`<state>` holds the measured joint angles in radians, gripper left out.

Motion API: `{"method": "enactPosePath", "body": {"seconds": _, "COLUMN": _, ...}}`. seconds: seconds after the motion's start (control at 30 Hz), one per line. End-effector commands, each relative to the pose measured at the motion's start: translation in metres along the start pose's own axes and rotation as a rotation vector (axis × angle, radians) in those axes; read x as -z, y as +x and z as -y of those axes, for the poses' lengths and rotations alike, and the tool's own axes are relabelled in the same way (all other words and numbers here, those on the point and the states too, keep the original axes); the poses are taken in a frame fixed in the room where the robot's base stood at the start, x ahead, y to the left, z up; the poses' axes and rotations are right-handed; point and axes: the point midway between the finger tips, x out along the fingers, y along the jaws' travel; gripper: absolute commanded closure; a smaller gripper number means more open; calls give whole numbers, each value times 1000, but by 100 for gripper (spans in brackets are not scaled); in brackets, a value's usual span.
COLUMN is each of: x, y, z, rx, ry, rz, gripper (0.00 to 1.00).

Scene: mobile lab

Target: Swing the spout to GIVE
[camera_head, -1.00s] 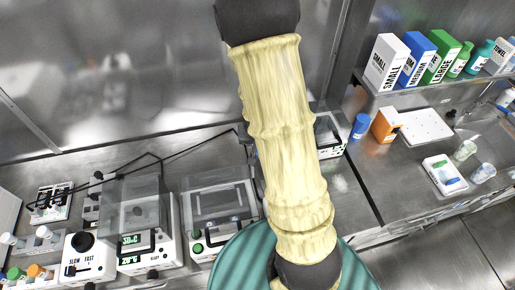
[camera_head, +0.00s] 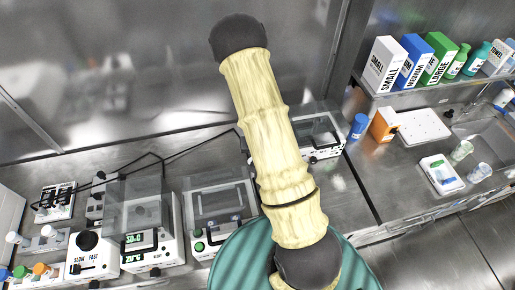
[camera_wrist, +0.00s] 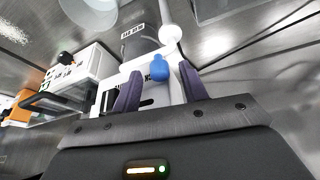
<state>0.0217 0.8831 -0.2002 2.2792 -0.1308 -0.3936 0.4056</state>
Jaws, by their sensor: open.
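In the wrist view a small blue piece (camera_wrist: 160,70) stands out in front of a white block (camera_wrist: 135,68) with dark lettering too blurred to read. I cannot tell if this blue piece is the spout, and no word GIVE is legible. My gripper (camera_wrist: 161,90) is open, its two dark purple fingers on either side below the blue piece, with no clear hold on anything. A grey cylinder (camera_wrist: 138,40) with a label and a white round knob (camera_wrist: 171,33) are behind. In the head view my arm hides my gripper.
A white device with a black knob (camera_wrist: 66,58) is at left in the wrist view. In the head view bench instruments (camera_head: 130,240) stand at left, an orange box (camera_head: 383,125) and a blue-capped bottle (camera_head: 358,127) at right. A shelf with boxes (camera_head: 388,66) is above.

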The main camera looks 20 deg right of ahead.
Motion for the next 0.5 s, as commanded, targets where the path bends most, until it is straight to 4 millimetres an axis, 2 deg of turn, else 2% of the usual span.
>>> {"method": "enactPosePath", "body": {"seconds": 0.33, "x": 0, "y": 4, "z": 0, "rx": 1, "ry": 0, "rz": -1, "gripper": 57}}
{"method": "enactPosePath", "body": {"seconds": 0.37, "x": 0, "y": 4, "z": 0, "rx": 0, "ry": 0, "rz": -1, "gripper": 61}}
{"method": "enactPosePath", "body": {"seconds": 0.5, "x": 0, "y": 4, "z": 0, "rx": 0, "ry": 0, "rz": -1, "gripper": 88}}
